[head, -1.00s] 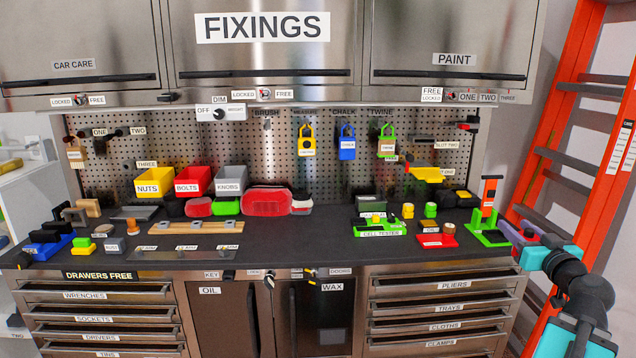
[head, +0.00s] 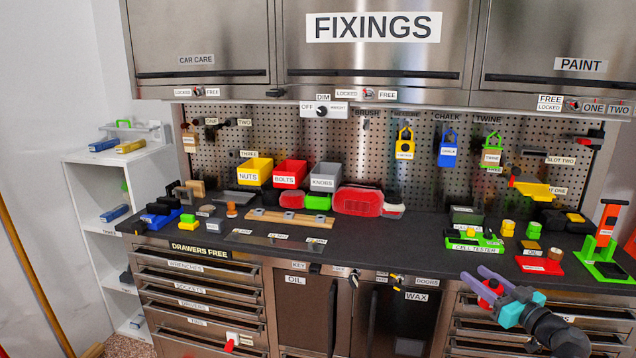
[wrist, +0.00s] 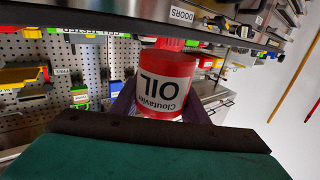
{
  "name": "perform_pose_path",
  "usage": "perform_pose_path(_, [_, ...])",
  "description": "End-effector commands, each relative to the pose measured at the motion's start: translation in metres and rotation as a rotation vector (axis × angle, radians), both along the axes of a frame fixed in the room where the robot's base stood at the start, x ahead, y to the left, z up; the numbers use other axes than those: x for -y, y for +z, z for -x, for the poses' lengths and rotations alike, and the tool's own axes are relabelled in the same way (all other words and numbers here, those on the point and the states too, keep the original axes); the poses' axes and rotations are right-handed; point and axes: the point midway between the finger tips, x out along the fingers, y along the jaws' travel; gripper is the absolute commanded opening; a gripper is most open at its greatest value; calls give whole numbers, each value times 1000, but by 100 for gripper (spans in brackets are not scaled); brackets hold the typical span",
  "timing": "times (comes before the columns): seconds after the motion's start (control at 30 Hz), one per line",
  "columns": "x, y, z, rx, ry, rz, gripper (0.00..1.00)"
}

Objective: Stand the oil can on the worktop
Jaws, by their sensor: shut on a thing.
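The oil can is red with a white label reading OIL. In the wrist view the oil can (wrist: 166,85) sits between the purple fingers, its label upside down in the picture. In the head view the oil can (head: 487,298) shows only as a small red patch by the fingers, partly hidden. My gripper (head: 486,280) is shut on it, in front of the cabinet and below the worktop's front edge in the picture. The dark worktop (head: 405,232) lies beyond it, with a bare stretch in its middle.
On the worktop, the green cell tester (head: 473,243) and a red tray (head: 540,265) stand right of the middle. A wooden strip (head: 290,219) and a red case (head: 358,201) stand left of it. A white shelf unit (head: 80,220) is at the far left.

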Motion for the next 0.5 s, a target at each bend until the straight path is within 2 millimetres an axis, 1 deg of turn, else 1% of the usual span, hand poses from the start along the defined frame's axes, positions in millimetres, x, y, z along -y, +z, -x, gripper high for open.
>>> perform_pose_path(0.03, [-17, -7, -7, 0, 38, -1, 16])
perform_pose_path(0.2, [-69, -28, -22, -1, 150, -2, 16])
perform_pose_path(0.47, [-148, -56, -35, 0, 319, -1, 16])
perform_pose_path(0.5, [-161, -60, -36, -1, 346, -2, 16])
